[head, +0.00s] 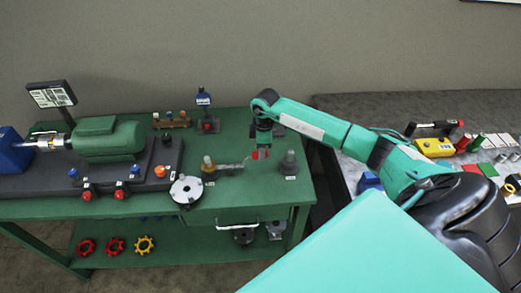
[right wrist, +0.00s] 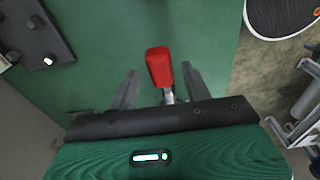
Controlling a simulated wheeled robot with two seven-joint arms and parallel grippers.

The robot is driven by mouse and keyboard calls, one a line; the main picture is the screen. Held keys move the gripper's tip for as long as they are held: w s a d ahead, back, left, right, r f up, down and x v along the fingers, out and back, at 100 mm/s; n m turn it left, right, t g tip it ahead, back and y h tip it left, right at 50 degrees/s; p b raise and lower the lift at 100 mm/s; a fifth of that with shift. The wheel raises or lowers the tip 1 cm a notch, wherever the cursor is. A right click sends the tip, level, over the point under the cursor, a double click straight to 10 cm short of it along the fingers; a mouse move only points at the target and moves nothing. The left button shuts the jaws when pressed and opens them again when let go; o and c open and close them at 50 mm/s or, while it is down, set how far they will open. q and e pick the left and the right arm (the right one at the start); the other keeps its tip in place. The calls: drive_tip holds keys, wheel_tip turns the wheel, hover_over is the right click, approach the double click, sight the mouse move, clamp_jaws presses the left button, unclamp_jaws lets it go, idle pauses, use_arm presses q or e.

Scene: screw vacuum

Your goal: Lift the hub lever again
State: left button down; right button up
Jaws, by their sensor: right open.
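The hub lever shows in the head view as a thin metal rod (head: 232,165) with a red grip at its right end, running out from a small post with a brass-coloured top (head: 208,164) on the green bench. My right gripper (head: 262,149) points down over the red grip, partly hiding it. In the right wrist view the red grip (right wrist: 159,66) stands between the two open fingers of my right gripper (right wrist: 160,75), with a gap on each side. Part of the metal rod shows below the grip. My left gripper is not in view.
A grey post (head: 289,164) stands close right of the gripper on the green bench (head: 245,193). A round grey flange (head: 186,191) lies at the front. A green motor (head: 107,139) is at left. A second table with a yellow box (head: 433,147) is at right.

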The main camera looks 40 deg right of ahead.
wheel_tip(320, 180, up, 13)
drive_tip(key=b, duration=0.3)
drive_tip(key=shift+s+d, duration=0.3)
drive_tip(key=shift+d, duration=0.1)
drive_tip(key=shift+f, duration=0.1)
